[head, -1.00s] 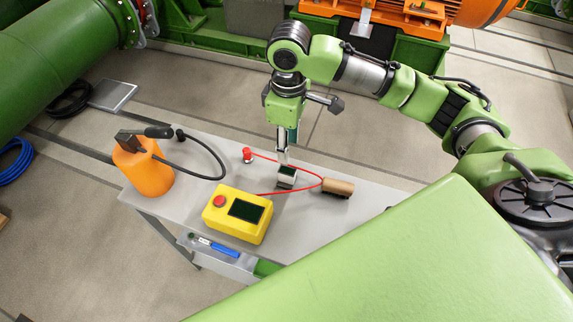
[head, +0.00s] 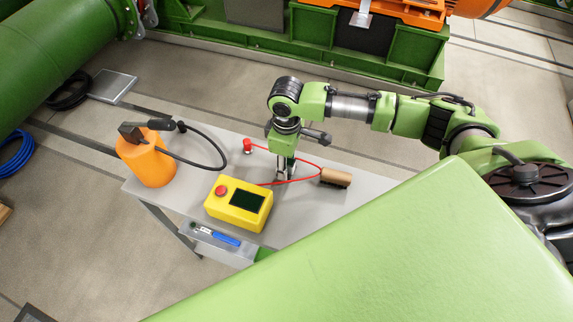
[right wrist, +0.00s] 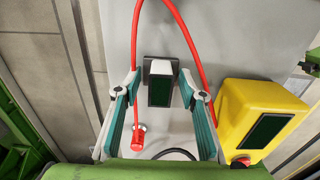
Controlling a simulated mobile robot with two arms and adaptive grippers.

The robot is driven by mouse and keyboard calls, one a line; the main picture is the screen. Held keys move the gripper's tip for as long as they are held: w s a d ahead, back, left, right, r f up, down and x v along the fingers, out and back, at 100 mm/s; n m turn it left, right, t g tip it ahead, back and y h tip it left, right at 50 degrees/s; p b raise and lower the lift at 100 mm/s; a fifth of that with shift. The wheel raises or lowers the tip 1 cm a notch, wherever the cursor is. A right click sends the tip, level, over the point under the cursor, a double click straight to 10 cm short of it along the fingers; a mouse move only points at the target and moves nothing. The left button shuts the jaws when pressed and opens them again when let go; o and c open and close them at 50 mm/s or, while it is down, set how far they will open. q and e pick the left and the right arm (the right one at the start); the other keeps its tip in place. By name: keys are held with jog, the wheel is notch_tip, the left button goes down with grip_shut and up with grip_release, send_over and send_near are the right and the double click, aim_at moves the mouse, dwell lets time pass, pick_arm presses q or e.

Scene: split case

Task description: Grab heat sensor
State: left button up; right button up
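A small grey device with a dark screen (right wrist: 160,88), which looks like the heat sensor, is on the grey table. In the right wrist view it lies between the fingertips of my right gripper (right wrist: 159,80), with a gap on each side. The fingers are spread apart and hold nothing. In the head view my right gripper (head: 285,170) points down over the table and mostly hides the small device. My left gripper is not in view.
A yellow box (head: 229,212) with a red button and dark screen stands near. A red cable (head: 311,163) loops around my gripper. A brush (head: 335,178), red plug (head: 247,146) and orange bottle (head: 145,165) are on the table (head: 330,205).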

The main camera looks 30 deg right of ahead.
grip_shut()
jog(key=shift+r, duration=0.1)
